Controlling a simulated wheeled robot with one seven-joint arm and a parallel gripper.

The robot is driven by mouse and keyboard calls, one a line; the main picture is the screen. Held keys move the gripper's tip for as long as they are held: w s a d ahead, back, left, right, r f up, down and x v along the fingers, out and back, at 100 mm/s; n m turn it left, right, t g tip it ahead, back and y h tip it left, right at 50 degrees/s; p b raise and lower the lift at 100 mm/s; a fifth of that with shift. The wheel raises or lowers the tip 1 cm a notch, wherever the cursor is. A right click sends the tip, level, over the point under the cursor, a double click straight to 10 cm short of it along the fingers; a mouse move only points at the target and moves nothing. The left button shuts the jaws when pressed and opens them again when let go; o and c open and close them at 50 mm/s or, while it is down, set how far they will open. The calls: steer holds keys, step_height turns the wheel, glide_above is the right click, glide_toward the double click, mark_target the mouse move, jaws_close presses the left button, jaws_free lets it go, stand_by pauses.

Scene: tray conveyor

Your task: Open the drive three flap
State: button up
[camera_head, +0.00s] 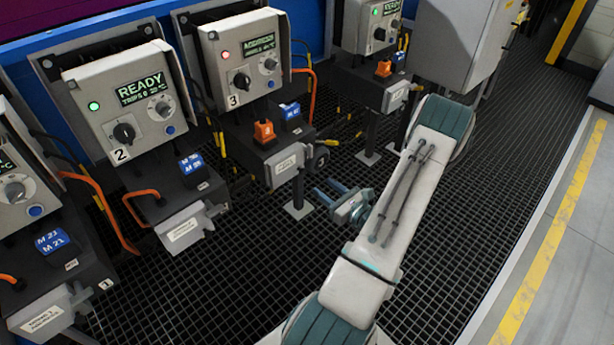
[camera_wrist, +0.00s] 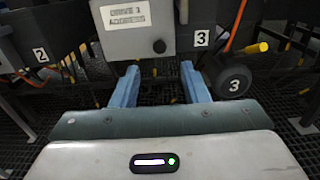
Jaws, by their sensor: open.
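An orange block (camera_head: 264,131) and a blue block (camera_head: 291,112) sit on drive three's box. A black wheel (camera_wrist: 235,82) stands right of my fingers in the wrist view. Drive two (camera_head: 125,105) stands left. Orange cables run between units. Dark grating floor (camera_head: 450,220) is clear at right.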

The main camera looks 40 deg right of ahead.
mark_target(303, 172)
steer(key=w, duration=0.8)
steer(key=shift+w+a+b, duration=0.25)
steer(key=shift+a+b, duration=0.1)
jaws_close()
